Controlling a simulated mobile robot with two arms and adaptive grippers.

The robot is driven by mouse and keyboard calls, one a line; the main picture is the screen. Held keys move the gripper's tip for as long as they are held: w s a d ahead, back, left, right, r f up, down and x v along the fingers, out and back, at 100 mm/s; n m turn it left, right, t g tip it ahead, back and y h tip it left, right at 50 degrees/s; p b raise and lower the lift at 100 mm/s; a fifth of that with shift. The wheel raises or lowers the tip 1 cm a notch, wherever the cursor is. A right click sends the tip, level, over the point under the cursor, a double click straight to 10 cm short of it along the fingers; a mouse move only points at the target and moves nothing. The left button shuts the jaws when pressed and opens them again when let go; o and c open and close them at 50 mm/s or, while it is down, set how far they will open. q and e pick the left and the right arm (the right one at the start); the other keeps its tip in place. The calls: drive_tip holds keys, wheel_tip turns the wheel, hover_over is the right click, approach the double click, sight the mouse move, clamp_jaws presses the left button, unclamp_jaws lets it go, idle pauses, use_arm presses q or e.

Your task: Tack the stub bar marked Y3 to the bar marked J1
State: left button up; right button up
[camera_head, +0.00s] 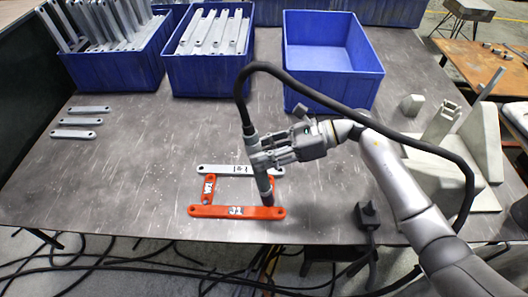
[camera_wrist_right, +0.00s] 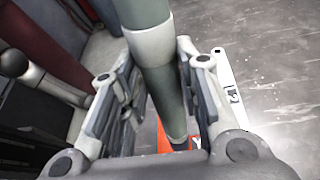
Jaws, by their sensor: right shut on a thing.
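My right gripper (camera_head: 261,152) is shut on a dark welding torch (camera_head: 264,184), held nearly upright, its hose looping overhead. The torch's lower end is at the right end of an orange bar (camera_head: 215,211), where a short orange stub bar (camera_head: 271,181) meets it and is partly hidden by the torch. A grey bar (camera_head: 222,169) lies along the far side, also showing in the wrist view (camera_wrist_right: 225,75). Markings show but are too small to read surely, so I cannot tell which is Y3 or J1. My left gripper is out of view.
Blue bins (camera_head: 115,70) with grey bars stand at the back left; an empty blue bin (camera_head: 335,85) stands right of them. Loose grey bars (camera_head: 73,134) lie at the left. Pale blocks and a stand (camera_head: 470,170) are at the right. The table's left middle is clear.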

drive_tip(key=shift+f, duration=0.2)
drive_tip(key=shift+r+p, duration=1.05)
drive_tip(key=shift+r, duration=1.6)
drive_tip(key=shift+r, duration=0.1)
